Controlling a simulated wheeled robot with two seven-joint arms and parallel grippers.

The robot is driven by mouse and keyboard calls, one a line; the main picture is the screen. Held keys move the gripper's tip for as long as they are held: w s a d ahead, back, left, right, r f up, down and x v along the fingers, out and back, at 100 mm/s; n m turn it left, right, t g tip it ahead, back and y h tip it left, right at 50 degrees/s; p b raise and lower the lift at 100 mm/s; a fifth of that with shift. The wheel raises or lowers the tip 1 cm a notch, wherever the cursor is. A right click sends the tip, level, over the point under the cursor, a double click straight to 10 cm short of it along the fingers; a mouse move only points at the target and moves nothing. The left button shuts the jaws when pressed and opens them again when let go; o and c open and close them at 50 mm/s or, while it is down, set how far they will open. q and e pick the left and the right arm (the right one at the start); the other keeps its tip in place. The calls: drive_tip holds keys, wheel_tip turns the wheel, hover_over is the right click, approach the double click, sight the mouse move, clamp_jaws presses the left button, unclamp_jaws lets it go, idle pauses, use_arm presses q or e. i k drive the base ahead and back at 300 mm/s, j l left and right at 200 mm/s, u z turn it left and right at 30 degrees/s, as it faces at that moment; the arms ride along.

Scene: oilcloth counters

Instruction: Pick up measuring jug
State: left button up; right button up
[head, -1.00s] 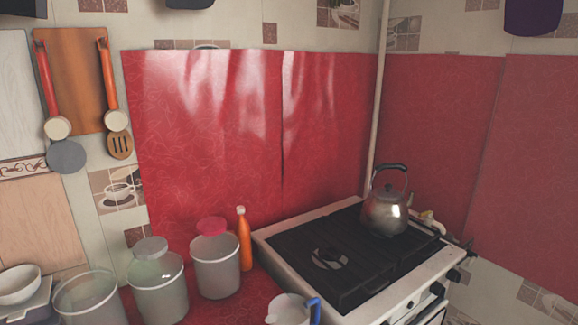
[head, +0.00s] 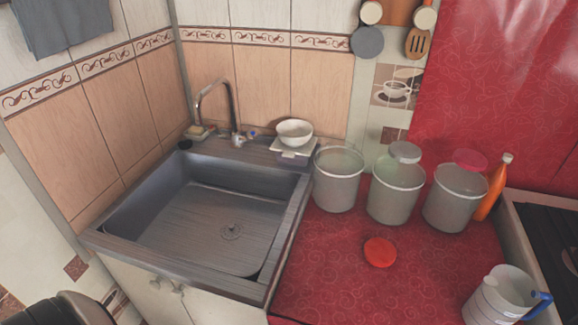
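The measuring jug (head: 497,298) is a whitish, translucent jug with a blue handle on its right side. It stands upright on the red oilcloth counter (head: 340,275) at the bottom right of the head view, close to the stove. Its lower part is cut off by the picture's edge. Neither of my grippers shows in the head view.
A sink (head: 215,215) is at left. Several clear containers stand along the back, including one at left (head: 337,190). A red lid (head: 380,252) lies mid-counter. An orange bottle (head: 492,190) and the stove (head: 545,235) are at right.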

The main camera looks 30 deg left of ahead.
sight(508, 295)
drive_tip(key=u, duration=0.65)
drive_tip(key=l+z, duration=0.1)
drive_tip(key=z, duration=0.3)
drive_tip(key=l+z, duration=0.1)
drive_tip(key=z, duration=0.25)
drive_tip(key=l+z, duration=0.1)
drive_tip(key=z, duration=0.3)
